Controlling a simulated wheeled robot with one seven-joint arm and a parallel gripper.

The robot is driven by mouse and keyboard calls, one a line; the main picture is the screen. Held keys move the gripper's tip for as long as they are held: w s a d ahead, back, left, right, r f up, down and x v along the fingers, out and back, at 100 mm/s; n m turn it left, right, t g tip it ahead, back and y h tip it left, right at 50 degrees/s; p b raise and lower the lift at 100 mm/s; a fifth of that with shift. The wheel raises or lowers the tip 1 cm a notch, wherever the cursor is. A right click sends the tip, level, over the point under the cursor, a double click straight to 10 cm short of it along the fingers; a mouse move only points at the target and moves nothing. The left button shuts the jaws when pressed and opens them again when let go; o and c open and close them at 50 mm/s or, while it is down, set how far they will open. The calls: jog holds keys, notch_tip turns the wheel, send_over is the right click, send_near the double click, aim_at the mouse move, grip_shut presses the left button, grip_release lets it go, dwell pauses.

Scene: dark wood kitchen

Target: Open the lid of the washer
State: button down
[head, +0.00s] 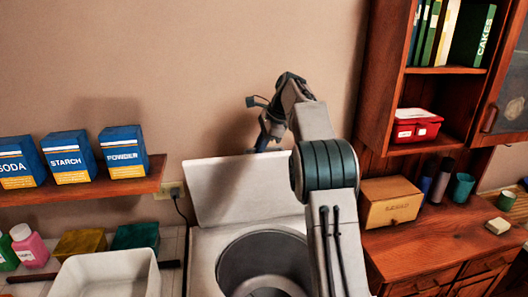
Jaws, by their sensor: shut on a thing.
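The washer (205,245) is a white top-loader below the wall, with its round metal drum (262,262) exposed. Its white lid (230,188) stands raised at the back, tilted up toward the wall. My gripper (262,146) is at the lid's top edge, right of its middle, and is shut on the lid. The fingertips are small and partly hidden behind the edge. My arm covers the lid's right part and the washer's right side.
A shelf (75,194) with soda, starch and powder boxes is on the left wall. Below it are a white basin (108,272) and a pink bottle (28,245). A wooden cabinet and counter (430,240) with a small box (390,201) stand on the right.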

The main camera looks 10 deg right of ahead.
jog(key=shift+w+f, duration=0.2)
jog(key=shift+w, duration=0.25)
jog(key=shift+w+f, duration=0.2)
jog(key=shift+w, duration=0.25)
jog(key=c, duration=1.5)
grip_release()
jog(key=shift+w, duration=0.45)
jog(key=shift+v, duration=3.75)
jog(key=shift+s+r, duration=0.1)
